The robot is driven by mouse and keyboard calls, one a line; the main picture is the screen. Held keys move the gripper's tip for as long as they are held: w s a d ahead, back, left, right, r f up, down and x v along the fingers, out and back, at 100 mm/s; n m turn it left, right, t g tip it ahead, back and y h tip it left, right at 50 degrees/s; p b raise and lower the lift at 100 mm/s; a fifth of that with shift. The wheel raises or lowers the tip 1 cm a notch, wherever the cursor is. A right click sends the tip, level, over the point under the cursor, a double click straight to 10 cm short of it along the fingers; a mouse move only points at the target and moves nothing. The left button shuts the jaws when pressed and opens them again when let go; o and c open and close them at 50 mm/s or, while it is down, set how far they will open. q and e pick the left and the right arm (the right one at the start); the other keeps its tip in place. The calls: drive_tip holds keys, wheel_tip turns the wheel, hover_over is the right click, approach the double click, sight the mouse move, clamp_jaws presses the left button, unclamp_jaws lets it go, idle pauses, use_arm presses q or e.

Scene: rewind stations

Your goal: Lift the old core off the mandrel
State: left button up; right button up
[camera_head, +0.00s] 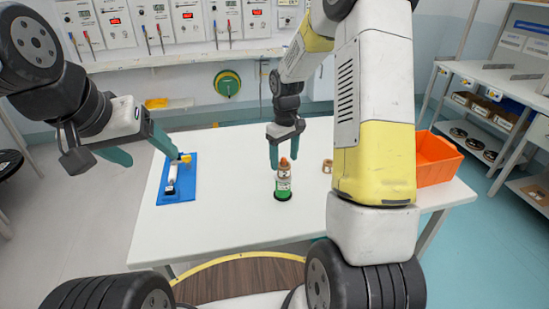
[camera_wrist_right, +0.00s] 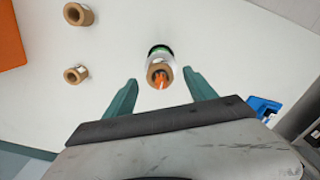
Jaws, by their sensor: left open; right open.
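The old core (camera_head: 284,184) stands upright on the mandrel, whose orange tip (camera_head: 285,162) pokes out of its top. The core looks brown at the rim, with a white band and a green band lower down. It also shows in the right wrist view (camera_wrist_right: 154,66), ahead of the fingers. My right gripper (camera_head: 284,158) is open and points down over the mandrel, its fingers apart on either side of the tip, level with the top. The right wrist view shows nothing between the pads. My left gripper (camera_head: 153,157) is open and empty near the blue mat.
A blue mat (camera_head: 163,198) with a white and black tool lies on the left of the white table (camera_head: 240,215). Two loose brown cores (camera_wrist_right: 78,14) (camera_wrist_right: 75,75) and an orange bin (camera_head: 437,158) are on the right. The table around the mandrel is clear.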

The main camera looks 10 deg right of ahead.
sight(284, 165)
wheel_tip(284, 165, down, 4)
drive_tip(key=shift+w+r, duration=0.1)
drive_tip(key=c, duration=1.4)
drive_tip(key=shift+r, duration=0.15)
